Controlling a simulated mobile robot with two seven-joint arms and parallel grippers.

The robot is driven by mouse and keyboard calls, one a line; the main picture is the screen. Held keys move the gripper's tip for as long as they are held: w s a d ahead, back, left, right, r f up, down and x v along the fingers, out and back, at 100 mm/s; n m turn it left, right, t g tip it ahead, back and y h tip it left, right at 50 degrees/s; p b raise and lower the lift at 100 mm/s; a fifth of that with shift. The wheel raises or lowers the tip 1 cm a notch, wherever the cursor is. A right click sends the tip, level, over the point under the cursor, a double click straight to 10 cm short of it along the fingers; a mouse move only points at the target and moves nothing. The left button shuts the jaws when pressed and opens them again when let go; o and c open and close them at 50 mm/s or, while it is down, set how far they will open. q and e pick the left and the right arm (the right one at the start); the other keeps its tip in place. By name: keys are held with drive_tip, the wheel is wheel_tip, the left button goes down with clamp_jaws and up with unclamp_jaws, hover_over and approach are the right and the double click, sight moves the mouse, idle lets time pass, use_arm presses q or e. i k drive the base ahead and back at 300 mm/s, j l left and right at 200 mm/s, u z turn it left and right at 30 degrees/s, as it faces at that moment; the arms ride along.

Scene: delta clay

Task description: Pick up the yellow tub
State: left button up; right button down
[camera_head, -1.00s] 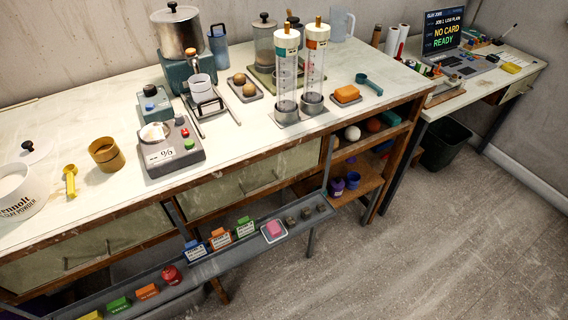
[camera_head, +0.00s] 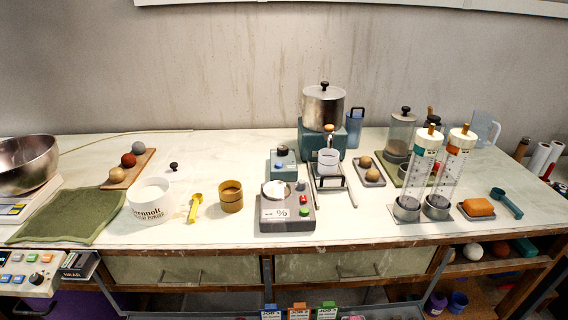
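The yellow tub (camera_head: 230,196) appears as a small ochre-yellow cylinder with a band around it. It stands upright on the pale worktop (camera_head: 345,222), left of the grey scale (camera_head: 287,213). A yellow scoop (camera_head: 195,208) lies just left of it. A white tub (camera_head: 151,201) with dark lettering stands further left. Neither of my grippers shows in the head view.
A green cloth (camera_head: 70,215), a metal bowl (camera_head: 28,165) and a board with balls (camera_head: 128,169) are at the left. Two clear cylinders (camera_head: 451,175) stand at the right. A steel pot (camera_head: 323,106) stands behind the scale. Bare worktop lies in front of the tub.

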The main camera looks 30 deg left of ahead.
sight(230, 191)
drive_tip(key=u, duration=1.3)
drive_tip(key=i+j+z, duration=0.1)
drive_tip(key=j+z, duration=0.3)
drive_tip(key=i+j+z, duration=0.1)
drive_tip(key=j+z, duration=0.3)
drive_tip(key=l, duration=0.1)
